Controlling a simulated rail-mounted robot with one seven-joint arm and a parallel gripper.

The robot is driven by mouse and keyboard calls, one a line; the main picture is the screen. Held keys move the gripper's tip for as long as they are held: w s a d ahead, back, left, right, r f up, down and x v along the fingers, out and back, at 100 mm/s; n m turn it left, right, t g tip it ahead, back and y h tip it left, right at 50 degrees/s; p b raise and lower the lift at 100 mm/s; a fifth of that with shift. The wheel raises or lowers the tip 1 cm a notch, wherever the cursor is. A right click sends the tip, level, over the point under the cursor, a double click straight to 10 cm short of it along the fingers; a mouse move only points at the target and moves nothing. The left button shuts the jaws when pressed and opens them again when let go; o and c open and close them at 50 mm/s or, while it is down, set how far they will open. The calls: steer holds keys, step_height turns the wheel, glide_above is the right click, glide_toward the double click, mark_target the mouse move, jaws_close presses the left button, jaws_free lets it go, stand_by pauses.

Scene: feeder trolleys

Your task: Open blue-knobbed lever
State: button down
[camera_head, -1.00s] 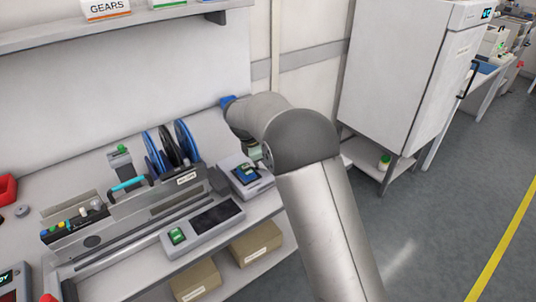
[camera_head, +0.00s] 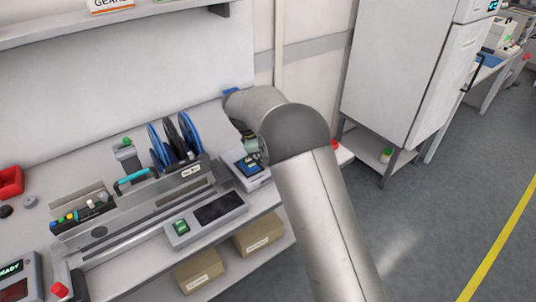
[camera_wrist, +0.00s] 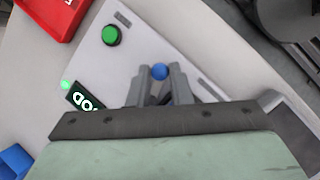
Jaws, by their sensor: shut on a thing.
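In the wrist view, the blue knob (camera_wrist: 160,71) sits between the fingertips of my gripper (camera_wrist: 160,78), which is shut on it. The knob belongs to a light grey device panel (camera_wrist: 135,62), and its lever is mostly hidden by the fingers. A green button (camera_wrist: 111,35) and a lit green display (camera_wrist: 84,98) reading partly "OOD" are on the same panel. In the head view my arm hides the gripper and the knob.
A red bin (camera_wrist: 53,16) lies beside the panel, and a blue object (camera_wrist: 15,161) shows at lower left.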

steer(key=c, duration=1.3)
jaws_free()
steer(key=shift+a, duration=0.1)
steer(key=v, duration=1.7)
steer(key=shift+a+r, duration=0.1)
steer(key=shift+r, duration=0.05)
